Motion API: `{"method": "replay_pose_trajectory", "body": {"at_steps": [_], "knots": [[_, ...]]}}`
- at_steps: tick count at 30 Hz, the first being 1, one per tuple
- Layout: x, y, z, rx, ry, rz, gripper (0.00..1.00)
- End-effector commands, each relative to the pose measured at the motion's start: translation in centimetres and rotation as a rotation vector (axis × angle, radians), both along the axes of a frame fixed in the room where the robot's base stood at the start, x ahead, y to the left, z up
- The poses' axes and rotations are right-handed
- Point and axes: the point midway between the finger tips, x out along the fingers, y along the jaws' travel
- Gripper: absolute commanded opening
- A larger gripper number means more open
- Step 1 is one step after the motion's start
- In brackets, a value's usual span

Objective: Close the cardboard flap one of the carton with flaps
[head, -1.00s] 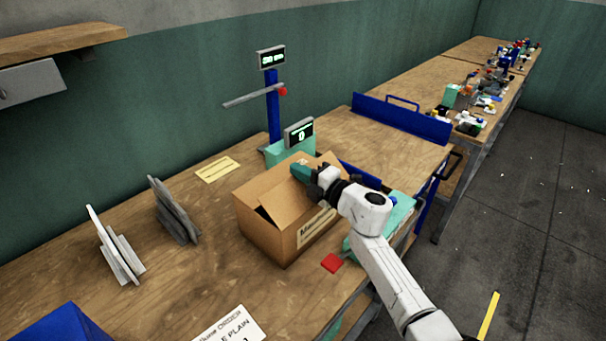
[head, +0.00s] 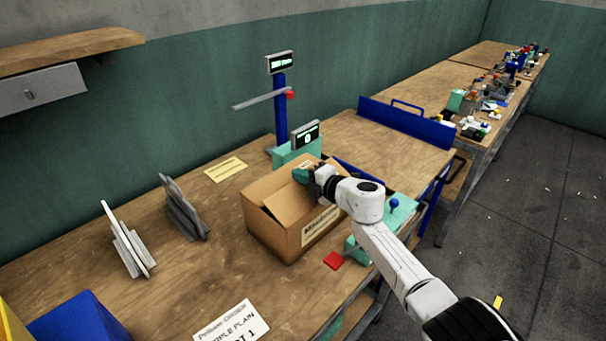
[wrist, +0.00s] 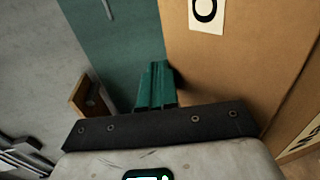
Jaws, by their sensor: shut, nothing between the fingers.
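The cardboard carton (head: 272,229) stands on the wooden bench, with a printed label on its front right side. In the head view a flap (head: 283,203) at its top lies tilted, with a dark gap under its left edge. My gripper (head: 301,175) is shut and empty, at the top of the carton near its far right part. In the wrist view the green fingers (wrist: 155,85) are together beside a brown cardboard surface (wrist: 235,70) that bears a white label. I cannot tell whether the fingertips touch the cardboard.
A green device with a display (head: 305,135) stands right behind the carton. Grey plates (head: 184,210) stand to the left. A blue bin (head: 80,320) is at the front left. Bare bench lies left of the carton.

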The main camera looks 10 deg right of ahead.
Motion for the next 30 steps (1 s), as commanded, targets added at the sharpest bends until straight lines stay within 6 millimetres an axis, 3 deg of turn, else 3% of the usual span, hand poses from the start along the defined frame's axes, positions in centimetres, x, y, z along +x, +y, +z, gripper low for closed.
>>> {"method": "replay_pose_trajectory", "body": {"at_steps": [30], "knots": [[1.1, 0.5, -1.5, -0.117, 0.161, 0.001, 0.0]]}}
